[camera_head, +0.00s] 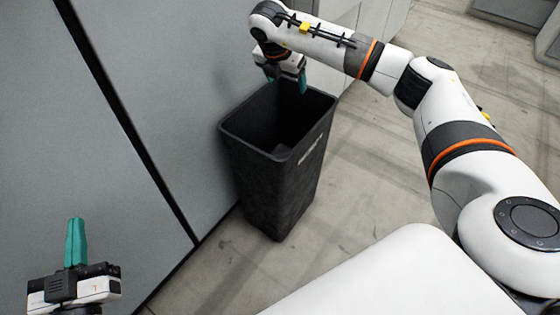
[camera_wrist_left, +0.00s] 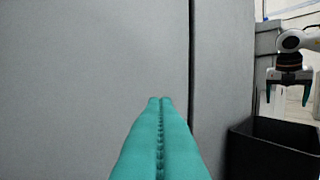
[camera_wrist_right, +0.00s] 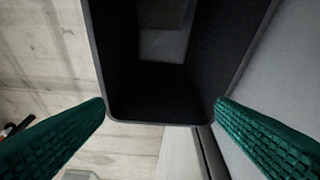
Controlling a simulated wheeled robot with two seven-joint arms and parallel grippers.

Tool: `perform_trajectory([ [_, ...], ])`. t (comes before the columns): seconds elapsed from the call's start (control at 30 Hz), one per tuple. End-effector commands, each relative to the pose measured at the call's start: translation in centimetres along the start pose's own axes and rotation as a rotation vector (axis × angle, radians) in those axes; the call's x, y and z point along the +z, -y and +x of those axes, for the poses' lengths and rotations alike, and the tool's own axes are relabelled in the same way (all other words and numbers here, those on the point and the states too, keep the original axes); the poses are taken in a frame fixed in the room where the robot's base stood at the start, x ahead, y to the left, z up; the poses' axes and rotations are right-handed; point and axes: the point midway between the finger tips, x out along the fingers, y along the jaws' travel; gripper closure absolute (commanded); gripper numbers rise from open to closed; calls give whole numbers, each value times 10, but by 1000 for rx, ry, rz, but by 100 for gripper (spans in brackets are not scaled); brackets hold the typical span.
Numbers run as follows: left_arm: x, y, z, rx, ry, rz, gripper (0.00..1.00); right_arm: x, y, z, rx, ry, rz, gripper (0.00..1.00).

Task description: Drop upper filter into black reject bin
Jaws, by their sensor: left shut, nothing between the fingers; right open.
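The black reject bin (camera_head: 268,185) stands upright on the floor against the grey panels; it also shows in the left wrist view (camera_wrist_left: 262,155). My right gripper (camera_head: 288,80) is open and points down at the bin's far rim. In the right wrist view its fingers (camera_wrist_right: 161,102) are spread wide with nothing between them, and the bin's opening is beyond. A grey, box-like shape (camera_wrist_right: 163,45) lies inside the bin; I cannot tell for sure that it is the upper filter. My left gripper (camera_head: 76,222) is shut and empty at lower left, its teal fingertips (camera_wrist_left: 160,100) together.
Tall grey panels (camera_head: 150,90) with a dark vertical gap line the left side, close to the bin and my left gripper. The concrete floor (camera_head: 375,150) right of the bin is clear.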

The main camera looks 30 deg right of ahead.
Motion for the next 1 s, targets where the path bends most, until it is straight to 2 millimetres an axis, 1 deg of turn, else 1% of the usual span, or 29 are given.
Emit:
perform_trajectory([
  [0.03, -4, -1, -1, 3, -46, 1, 100, -1, 1, -12, -5, -1, -1, 21],
  [0.17, -26, -5, -6, 11, -197, 4, 100, -2, 1, -40, -5, -2, -1, 21],
  [0.3, -50, -9, -17, 22, -360, 7, 100, -1, 1, -69, -4, -1, -1, 21],
  [0.4, -63, -11, -26, 27, -455, 8, 100, -1, 1, -86, -3, -1, -1, 21],
  [0.5, -72, -13, -33, 31, -522, 8, 100, 0, 0, -98, -2, -1, -1, 21],
  [0.67, -79, -14, -39, 34, -572, 8, 100, 0, 0, -106, -1, 0, 0, 21],
  [1.0, -80, -14, -39, 34, -577, 8, 100, 0, 0, -106, 0, 0, 0, 21],
])
